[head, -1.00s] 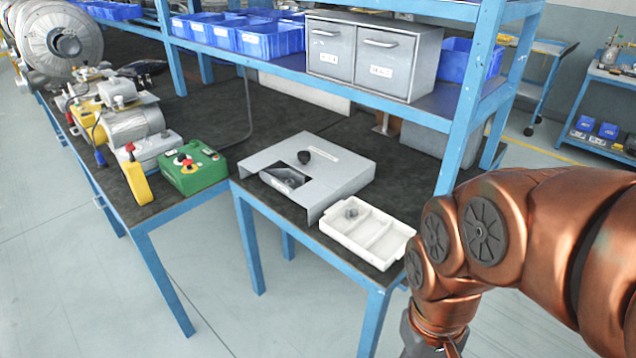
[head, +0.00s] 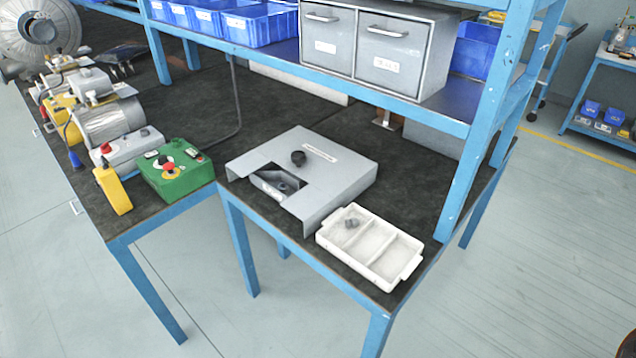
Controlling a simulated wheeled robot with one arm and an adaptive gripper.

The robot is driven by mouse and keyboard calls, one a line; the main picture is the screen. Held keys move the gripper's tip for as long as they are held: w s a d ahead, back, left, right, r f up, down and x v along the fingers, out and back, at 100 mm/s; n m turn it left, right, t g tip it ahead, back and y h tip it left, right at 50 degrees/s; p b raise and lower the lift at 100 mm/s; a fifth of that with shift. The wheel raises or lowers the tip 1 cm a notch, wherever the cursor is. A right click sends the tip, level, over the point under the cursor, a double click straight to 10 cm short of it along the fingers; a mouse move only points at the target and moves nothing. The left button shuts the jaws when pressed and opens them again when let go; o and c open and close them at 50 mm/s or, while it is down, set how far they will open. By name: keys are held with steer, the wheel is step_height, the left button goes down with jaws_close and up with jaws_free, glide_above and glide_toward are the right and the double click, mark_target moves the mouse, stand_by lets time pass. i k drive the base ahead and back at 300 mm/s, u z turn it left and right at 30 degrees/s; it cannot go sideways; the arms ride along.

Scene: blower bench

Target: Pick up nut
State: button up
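A small grey metal piece (head: 352,223), which looks like the nut, lies in the left compartment of the white tray (head: 410,274). It is too small to make out its exact shape or whether it is more than one piece. The tray sits at the front right corner of the bench, and its other compartments look empty.
A grey metal box (head: 345,172) with a black knob (head: 298,158) and a cut-out stands left of the tray. A green control box (head: 176,172) is further left. A blue shelf post (head: 466,185) rises close behind the tray's right side.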

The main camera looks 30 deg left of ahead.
mark_target(284, 188)
steer(key=i, duration=0.85)
steer(key=u, duration=2.75)
steer(key=k, duration=0.65)
steer(key=u, duration=0.75)
steer(key=i, duration=1.45)
steer(key=z, duration=0.65)
